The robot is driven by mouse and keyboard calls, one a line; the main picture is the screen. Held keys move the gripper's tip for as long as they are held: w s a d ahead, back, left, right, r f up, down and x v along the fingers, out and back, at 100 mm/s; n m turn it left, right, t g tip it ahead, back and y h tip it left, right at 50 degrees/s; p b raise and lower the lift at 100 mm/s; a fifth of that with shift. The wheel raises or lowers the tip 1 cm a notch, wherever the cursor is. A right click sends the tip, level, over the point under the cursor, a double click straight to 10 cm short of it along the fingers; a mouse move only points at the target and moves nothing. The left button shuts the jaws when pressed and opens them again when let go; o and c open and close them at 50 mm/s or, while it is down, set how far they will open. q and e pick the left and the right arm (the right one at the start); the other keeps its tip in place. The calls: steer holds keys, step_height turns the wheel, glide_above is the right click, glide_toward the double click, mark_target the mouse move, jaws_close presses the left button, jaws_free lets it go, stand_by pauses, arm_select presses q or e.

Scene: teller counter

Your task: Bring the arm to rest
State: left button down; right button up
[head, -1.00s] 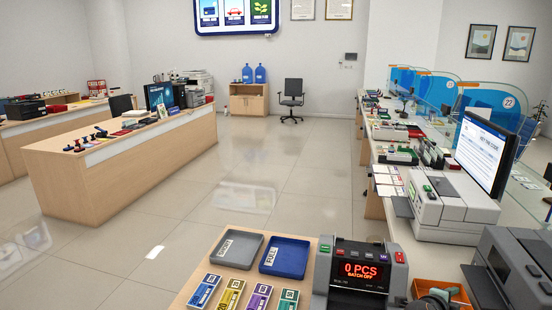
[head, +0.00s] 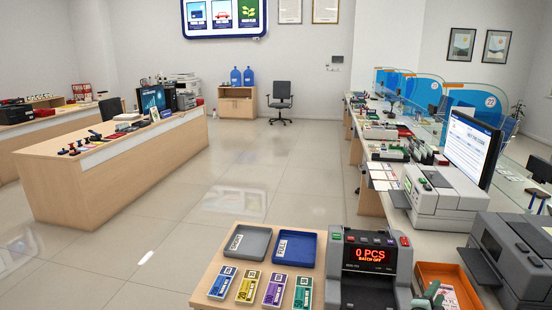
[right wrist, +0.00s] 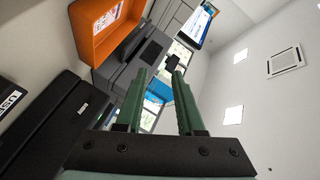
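My right gripper (right wrist: 160,74) shows in the right wrist view with its two green fingers apart and nothing between them. In the head view the right gripper (head: 434,294) is small at the bottom edge, in front of the orange tray (head: 428,268) and just right of the counting machine (head: 368,257). Most of the right arm is out of the picture. My left gripper and left arm are not in view.
The counting machine's display reads 0 PCS. A grey tray (head: 231,242), a blue tray (head: 279,248) and several coloured note bundles (head: 247,287) lie left of it. A dark grey machine (head: 512,258) stands at right. Open floor (head: 190,240) lies beyond.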

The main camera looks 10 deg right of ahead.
steer(key=s+a+f+n+t+y, duration=0.3)
steer(key=a+n+y, duration=0.3)
steer(key=a+n, duration=0.25)
steer(key=s+a+f+n+t+y, duration=0.3)
steer(key=s+a+n+t+y, duration=0.15)
steer(key=a+n, duration=0.45)
steer(key=s+a+f+n+g+y, duration=0.2)
steer(key=s+a+f+n+g, duration=0.1)
steer(key=s, duration=0.7)
steer(key=s+a+f+n+g+y, duration=0.3)
steer(key=s+a+f+n+g, duration=0.1)
steer(key=s+a+f, duration=0.4)
steer(key=s+a+g, duration=0.1)
steer(key=s+a, duration=0.1)
steer(key=shift+s+a+f, duration=0.15)
steer(key=shift+s+a, duration=0.1)
steer(key=shift+s, duration=0.1)
